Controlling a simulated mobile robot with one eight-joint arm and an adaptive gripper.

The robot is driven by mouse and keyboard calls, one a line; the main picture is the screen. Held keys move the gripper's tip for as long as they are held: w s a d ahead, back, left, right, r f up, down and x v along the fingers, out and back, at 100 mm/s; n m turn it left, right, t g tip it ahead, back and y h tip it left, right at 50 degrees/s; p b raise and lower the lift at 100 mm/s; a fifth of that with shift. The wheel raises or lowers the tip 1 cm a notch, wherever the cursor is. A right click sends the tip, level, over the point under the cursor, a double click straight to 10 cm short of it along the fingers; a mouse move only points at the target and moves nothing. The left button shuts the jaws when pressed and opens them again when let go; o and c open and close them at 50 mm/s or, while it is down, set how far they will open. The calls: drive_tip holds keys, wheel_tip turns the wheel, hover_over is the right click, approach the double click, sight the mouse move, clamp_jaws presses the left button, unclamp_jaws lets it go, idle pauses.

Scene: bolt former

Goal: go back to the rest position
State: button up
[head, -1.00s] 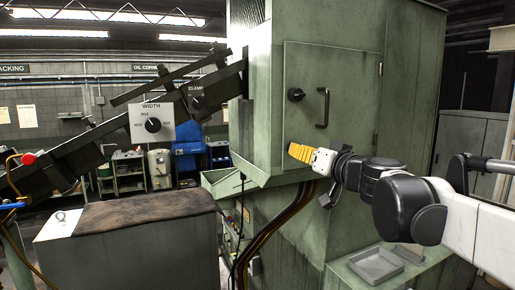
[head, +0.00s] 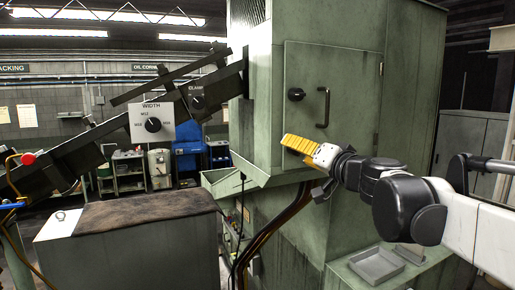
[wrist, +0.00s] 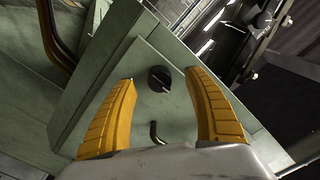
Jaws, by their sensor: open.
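My gripper (head: 298,146) has yellow fingers and shows in front of the green machine cabinet in the head view, below the door's knob and handle. In the wrist view my gripper (wrist: 162,110) is open, with its two yellow fingers apart and nothing between them. The green cabinet door (head: 345,105) is shut. Its black knob (head: 296,94) and dark handle (head: 323,107) are clear of the fingers.
A sloping dark feed rail with a WIDTH dial plate (head: 152,124) runs up to the cabinet at left. A bench block with a brown cover (head: 145,210) stands front left. A grey tray (head: 377,264) sits on a green ledge below my arm. Cables (head: 270,235) hang beside the cabinet.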

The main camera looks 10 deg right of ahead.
drive_tip(key=p+v, duration=0.1)
drive_tip(key=v, duration=0.7)
drive_tip(key=shift+p, duration=0.35)
drive_tip(key=s+a+f+n+g+b, duration=0.1)
drive_tip(key=s+a+f+g+b, duration=0.15)
drive_tip(key=f+b, duration=0.7)
drive_tip(key=s+a+f+n+g+b, duration=0.1)
drive_tip(key=s+a+f+b, duration=0.25)
drive_tip(key=f, duration=1.05)
drive_tip(key=s+a+f+n+g+b, duration=0.15)
drive_tip(key=s+f+b, duration=0.25)
drive_tip(key=f+b, duration=0.55)
drive_tip(key=s+d+f+g+h+b, duration=0.1)
drive_tip(key=s+f+b, duration=0.3)
drive_tip(key=f, duration=0.9)
drive_tip(key=s+d+f+g+h+b, duration=0.2)
drive_tip(key=s+f+b, duration=0.2)
drive_tip(key=f+b, duration=0.4)
drive_tip(key=s+d+f+g+h+b, duration=0.2)
drive_tip(key=s+f+b, duration=0.2)
drive_tip(key=f, duration=1.4)
drive_tip(key=b, duration=0.2)
drive_tip(key=shift+s+h+b, duration=0.2)
drive_tip(key=shift+h+b, duration=0.1)
drive_tip(key=shift+d+r+n, duration=0.1)
drive_tip(key=shift+n, duration=0.15)
